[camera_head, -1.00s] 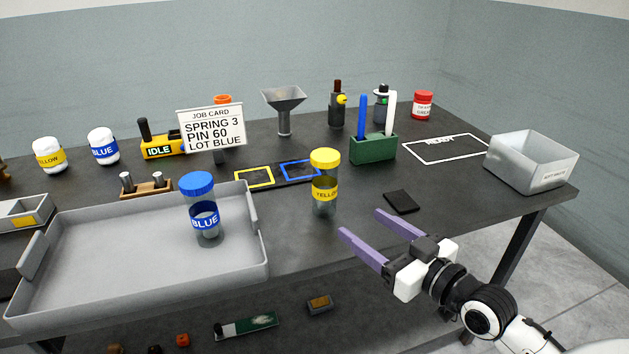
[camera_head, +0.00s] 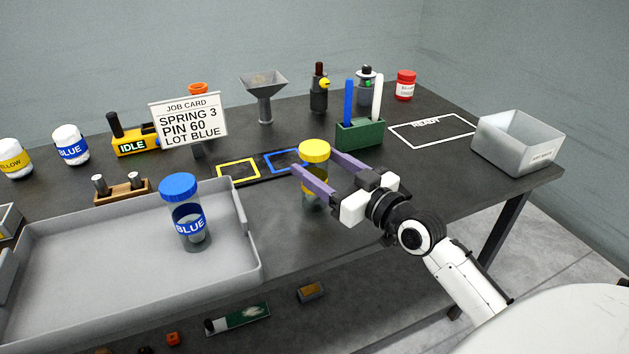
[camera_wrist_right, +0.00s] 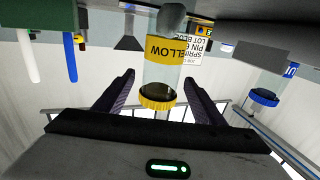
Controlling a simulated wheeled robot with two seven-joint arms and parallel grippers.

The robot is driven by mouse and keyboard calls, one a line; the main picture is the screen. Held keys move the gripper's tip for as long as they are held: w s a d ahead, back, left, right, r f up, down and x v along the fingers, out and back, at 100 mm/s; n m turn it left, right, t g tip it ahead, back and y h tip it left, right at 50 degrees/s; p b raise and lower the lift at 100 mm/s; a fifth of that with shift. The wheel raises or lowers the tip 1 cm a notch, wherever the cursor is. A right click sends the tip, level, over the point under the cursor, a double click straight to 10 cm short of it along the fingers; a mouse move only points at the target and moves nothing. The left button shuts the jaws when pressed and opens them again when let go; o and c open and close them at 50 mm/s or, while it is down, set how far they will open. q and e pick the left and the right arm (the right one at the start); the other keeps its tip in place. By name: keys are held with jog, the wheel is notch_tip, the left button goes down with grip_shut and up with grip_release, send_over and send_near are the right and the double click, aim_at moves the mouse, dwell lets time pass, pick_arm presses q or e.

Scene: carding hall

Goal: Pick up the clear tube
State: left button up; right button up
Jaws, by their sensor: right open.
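A clear tube with a yellow cap and a YELLOW label (camera_head: 314,149) stands upright on the dark table, right of the grey tray. My right gripper (camera_head: 313,162) is open around it, one finger on either side. The near finger hides part of the tube's body. In the right wrist view, which is upside down, the tube (camera_wrist_right: 163,76) appears between the two fingers, with gaps visible beside it. Another clear tube, with a blue cap and BLUE label (camera_head: 186,212), stands upright in the grey tray (camera_head: 100,270). My left gripper is not in view.
Behind the yellow-capped tube lie yellow (camera_head: 238,169) and blue (camera_head: 281,160) outlined squares. A green holder (camera_head: 360,133) with a blue and a white stick stands behind my gripper. A job card (camera_head: 189,120) reads LOT BLUE. A grey bin (camera_head: 515,145) stands at the right edge.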

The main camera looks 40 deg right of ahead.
jog(key=shift+w+a, duration=0.1)
jog(key=shift+w, duration=1)
jog(key=c, duration=1.4)
jog(key=shift+c, duration=0.2)
jog(key=shift+r, duration=0.1)
